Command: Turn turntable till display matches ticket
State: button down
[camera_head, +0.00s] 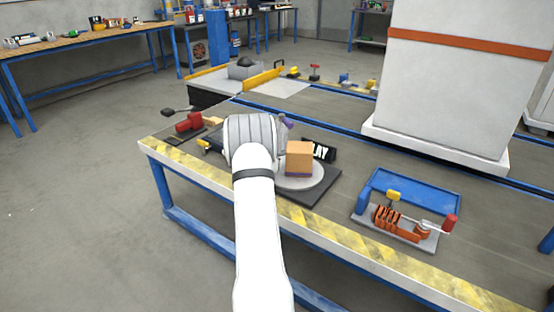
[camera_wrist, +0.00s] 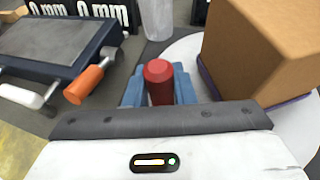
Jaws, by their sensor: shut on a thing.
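My gripper (camera_wrist: 158,92) is shut on a red round-topped knob (camera_wrist: 158,72), with a blue finger on each side. The knob stands at the edge of the pale turntable (camera_wrist: 186,52). In the head view the gripper is hidden behind my white arm. An orange-brown box (camera_head: 299,159) sits on the turntable (camera_head: 300,183), right of my wrist; it also shows in the wrist view (camera_wrist: 270,45). A black sign (camera_head: 323,150) behind the box shows the letters "LAY", the rest hidden. Black panels (camera_wrist: 85,10) in the wrist view read "0 mm", partly cut off. I cannot make out a ticket.
A grey-topped dark device (camera_wrist: 55,45) with an orange handle (camera_wrist: 88,82) lies left of the gripper. A blue-and-orange clamp fixture (camera_head: 405,215) stands right of the turntable. A red tool (camera_head: 188,122) lies at the left. A white column (camera_head: 450,80) rises behind.

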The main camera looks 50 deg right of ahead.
jog(key=c, duration=1.5)
grip_release()
jog(key=shift+w+a, duration=0.3)
jog(key=shift+w, duration=0.15)
jog(key=o, duration=0.3)
jog(key=shift+s+d, duration=0.15)
jog(key=shift+s, duration=0.15)
jog(key=shift+s+r, duration=0.1)
jog(key=p+v, duration=0.1)
jog(key=v, duration=0.6)
jog(key=shift+a+r, duration=0.1)
jog(key=shift+a, duration=0.2)
